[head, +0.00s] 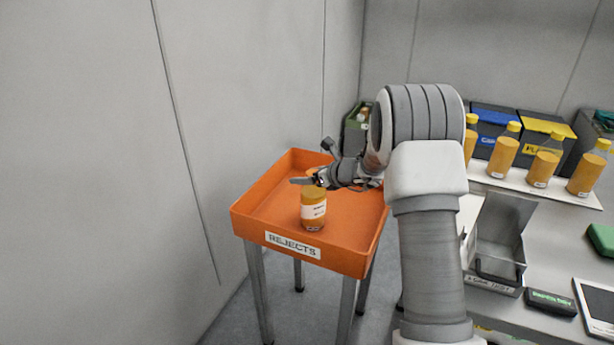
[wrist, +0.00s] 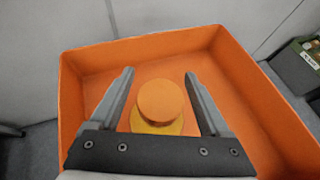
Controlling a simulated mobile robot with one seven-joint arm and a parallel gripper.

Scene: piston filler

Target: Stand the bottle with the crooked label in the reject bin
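The reject bin (head: 272,201) is an orange tray on grey legs, with a sign reading REJECTS on its front. A bottle (head: 313,210) with orange contents and a white label stands upright inside it. The label looks slanted. In the wrist view I see the bottle (wrist: 161,101) from above, its round orange top between the fingers. My gripper (head: 305,181) is at the bottle's top in the head view. In the wrist view my gripper (wrist: 160,80) is open, with a gap on both sides of the bottle.
On the right, several orange bottles with yellow caps (head: 503,152) stand on a white shelf. Blue and yellow lidded boxes are behind them. A grey metal holder (head: 497,240) sits on the counter. A grey wall is close to the bin's left. The bin floor around the bottle is clear.

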